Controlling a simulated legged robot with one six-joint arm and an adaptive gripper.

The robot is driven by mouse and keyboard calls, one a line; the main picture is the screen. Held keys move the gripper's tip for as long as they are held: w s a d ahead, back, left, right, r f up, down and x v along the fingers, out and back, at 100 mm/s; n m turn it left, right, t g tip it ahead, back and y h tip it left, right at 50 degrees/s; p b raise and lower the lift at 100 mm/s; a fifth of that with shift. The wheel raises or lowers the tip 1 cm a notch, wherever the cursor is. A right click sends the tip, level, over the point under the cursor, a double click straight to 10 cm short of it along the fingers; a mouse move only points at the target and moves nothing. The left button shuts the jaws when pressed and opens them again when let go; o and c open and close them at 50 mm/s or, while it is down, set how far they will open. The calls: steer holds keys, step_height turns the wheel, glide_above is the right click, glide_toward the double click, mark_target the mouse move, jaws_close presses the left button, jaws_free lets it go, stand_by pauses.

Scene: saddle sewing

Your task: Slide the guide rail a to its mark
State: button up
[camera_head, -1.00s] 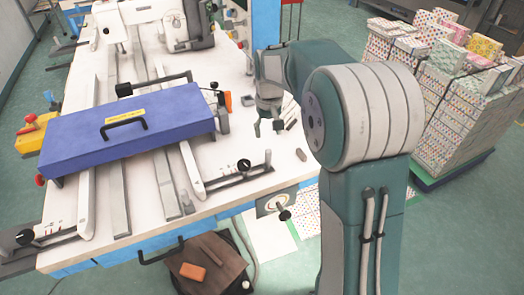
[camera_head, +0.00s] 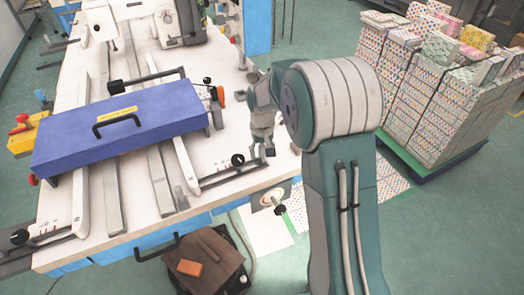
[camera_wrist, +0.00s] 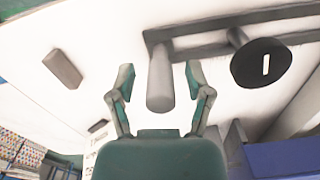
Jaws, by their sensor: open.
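Two white guide rails run under a blue cover box on the worktable, a left one (camera_head: 82,205) and a right one (camera_head: 186,166); no label shows which is rail a. A dark bar with a round black knob (camera_head: 238,160) joins the right rail's front end. My gripper (camera_head: 263,150) is at the bar's right end, partly hiding it. In the wrist view, my gripper (camera_wrist: 161,78) is open, with a grey cylindrical handle (camera_wrist: 160,82) between its fingers and gaps on both sides. The handle stands on the dark bar, and the black knob (camera_wrist: 261,64) is to its right.
The blue cover box (camera_head: 120,125) with a black handle spans the rails. A small brown block (camera_wrist: 63,68) lies on the white tabletop in the wrist view. A brown bag (camera_head: 205,260) sits below the table's front.

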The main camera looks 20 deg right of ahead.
jaws_close()
steer(key=shift+w+d, duration=0.2)
steer(key=shift+d, duration=0.95)
jaws_free()
steer(key=shift+r, duration=0.15)
step_height(320, 180, up, 12)
steer(key=shift+f, duration=0.2)
